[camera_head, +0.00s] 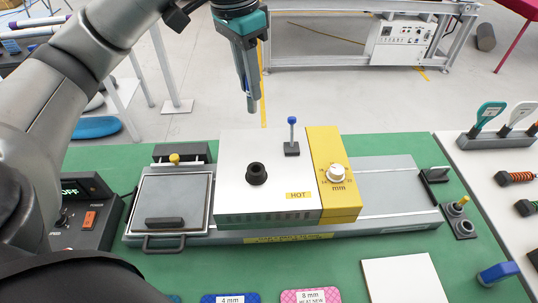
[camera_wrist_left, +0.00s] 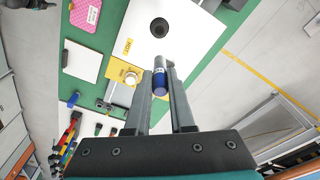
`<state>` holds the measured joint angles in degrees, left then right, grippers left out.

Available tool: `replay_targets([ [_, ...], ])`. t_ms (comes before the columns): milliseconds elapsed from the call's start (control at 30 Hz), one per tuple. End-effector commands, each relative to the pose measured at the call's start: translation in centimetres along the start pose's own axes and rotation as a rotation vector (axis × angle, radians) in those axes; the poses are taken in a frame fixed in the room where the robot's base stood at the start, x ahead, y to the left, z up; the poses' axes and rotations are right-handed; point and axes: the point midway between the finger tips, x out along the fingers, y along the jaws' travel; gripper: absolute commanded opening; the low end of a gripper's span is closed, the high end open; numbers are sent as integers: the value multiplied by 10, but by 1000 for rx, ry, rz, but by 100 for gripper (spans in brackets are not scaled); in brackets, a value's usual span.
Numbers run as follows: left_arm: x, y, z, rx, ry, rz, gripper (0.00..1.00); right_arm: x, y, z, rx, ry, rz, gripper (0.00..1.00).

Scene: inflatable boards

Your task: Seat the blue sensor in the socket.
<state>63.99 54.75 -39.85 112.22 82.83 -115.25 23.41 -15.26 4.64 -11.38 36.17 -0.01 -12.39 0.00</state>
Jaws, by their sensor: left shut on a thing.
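The blue sensor (camera_wrist_left: 159,80) is a short cylinder with a blue body and a greyer far end. In the left wrist view it sits between the two fingers of my left gripper (camera_wrist_left: 160,84), which is shut on it. In the head view my left gripper (camera_head: 250,104) hangs above and behind the white block, clear of it, and the sensor is not clearly visible there. The socket (camera_head: 257,174) is a black ring with a dark hole on top of the white block; it also shows in the left wrist view (camera_wrist_left: 159,27). The hole looks empty.
A blue-tipped lever (camera_head: 292,137) stands upright behind and right of the socket. A yellow panel (camera_head: 340,200) with a white knob adjoins the white block. A hinged plate (camera_head: 172,196) lies left. A white board (camera_head: 403,281) lies in front on the green mat.

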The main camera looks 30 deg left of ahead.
Motion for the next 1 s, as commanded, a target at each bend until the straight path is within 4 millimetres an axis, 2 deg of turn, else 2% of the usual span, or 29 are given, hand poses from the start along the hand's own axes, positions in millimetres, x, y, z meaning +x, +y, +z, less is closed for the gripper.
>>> replay_targets([
  [67, 3, 0, 0, -1, 0, 0, 0, 0, -2, 9, 0, -13, -2, 50],
  [167, 17, 0, 3, -1, -3, 2, 0, 3, -4, 23, 0, -35, -5, 50],
  [367, 69, 0, 10, -3, -6, 0, 0, 10, -7, 44, 0, -66, -9, 50],
  [500, 107, 0, 14, -2, -5, 1, 0, 16, -7, 44, 0, -66, -9, 50],
  [633, 135, 0, 17, -3, -3, 0, 0, 20, -7, 39, 0, -57, -8, 50],
  [733, 149, 0, 18, -2, -1, -1, 0, 22, -6, 34, -1, -48, -7, 50],
  [1000, 170, 0, 21, -1, 0, -1, 0, 24, -6, 32, -1, -44, -8, 50],
])
